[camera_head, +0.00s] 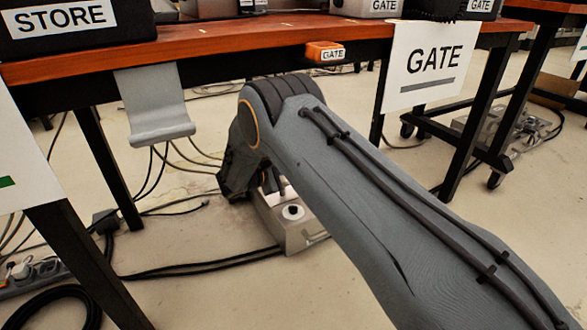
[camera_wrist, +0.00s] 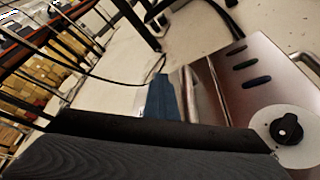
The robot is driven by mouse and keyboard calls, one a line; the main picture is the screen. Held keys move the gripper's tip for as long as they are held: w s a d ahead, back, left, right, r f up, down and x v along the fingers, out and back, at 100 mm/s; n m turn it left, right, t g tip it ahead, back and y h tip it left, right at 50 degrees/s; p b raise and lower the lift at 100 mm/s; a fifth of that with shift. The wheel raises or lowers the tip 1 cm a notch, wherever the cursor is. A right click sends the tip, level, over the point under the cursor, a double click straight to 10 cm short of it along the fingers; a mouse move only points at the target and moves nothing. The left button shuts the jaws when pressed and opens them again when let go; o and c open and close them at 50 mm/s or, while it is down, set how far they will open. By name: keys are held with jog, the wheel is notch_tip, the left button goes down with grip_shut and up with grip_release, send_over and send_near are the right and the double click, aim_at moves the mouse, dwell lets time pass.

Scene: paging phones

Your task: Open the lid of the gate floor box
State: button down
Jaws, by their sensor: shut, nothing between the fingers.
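The gate floor box (camera_head: 300,238) is a grey metal box on the floor beneath the table, partly hidden behind my arm. A black knob on a white disc shows on its top, also in the wrist view (camera_wrist: 287,130). There, the metal top (camera_wrist: 235,95) carries dark slots and a bar-like handle (camera_wrist: 190,95) along its left edge. My gripper (camera_head: 272,184) is low over the far end of the box, shut and holding nothing. Whether it touches the box cannot be told. The lid's hinge and exact position are unclear.
A wooden table (camera_head: 215,43) stands above, with a GATE sign (camera_head: 430,65) hanging at right and a grey holder (camera_head: 155,105) at left. Black cables (camera_head: 200,262) lie left of the box. A table leg (camera_head: 105,165) stands at left.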

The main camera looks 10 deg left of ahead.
dwell(0.3)
jog(key=c, duration=1.9)
grip_release()
jog(key=shift+s, duration=0.1)
jog(key=shift+p+v, duration=1.8)
jog(key=shift+v, duration=2.6)
jog(key=shift+s+f, duration=0.1)
jog(key=shift+s, duration=0.15)
